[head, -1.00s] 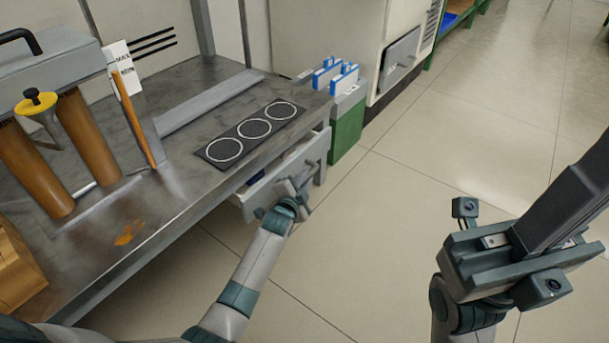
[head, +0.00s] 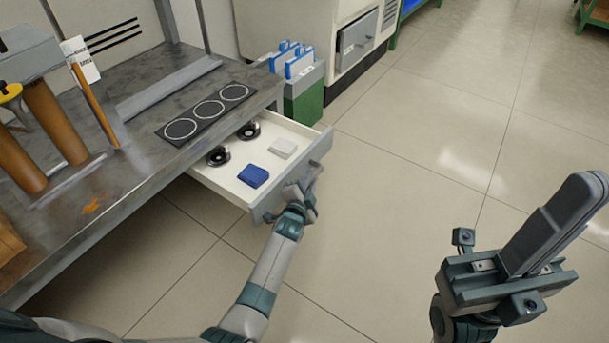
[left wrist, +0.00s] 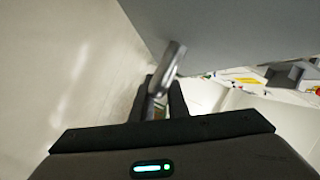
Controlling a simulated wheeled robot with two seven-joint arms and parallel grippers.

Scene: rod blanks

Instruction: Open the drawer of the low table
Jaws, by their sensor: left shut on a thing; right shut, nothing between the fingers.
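The drawer (head: 231,187) of the low table (head: 150,172) stands well out from under the tabletop in the head view. Inside it lie a blue box (head: 254,176), a white box (head: 283,148) and two dark round things (head: 218,156). My left gripper (head: 303,190) is at the drawer front and shut on its handle. In the left wrist view, the metal handle (left wrist: 167,75) passes between the fingers, beside the grey drawer front (left wrist: 235,35). My right gripper (head: 512,262) is shut and empty, out over the floor at the right.
A black plate with three white rings (head: 208,109) lies on the tabletop. Brown cylinders (head: 55,122) stand at the left. A green bin (head: 303,100) with blue-handled items stands behind the drawer, near a cabinet (head: 345,40). The floor at the right is clear.

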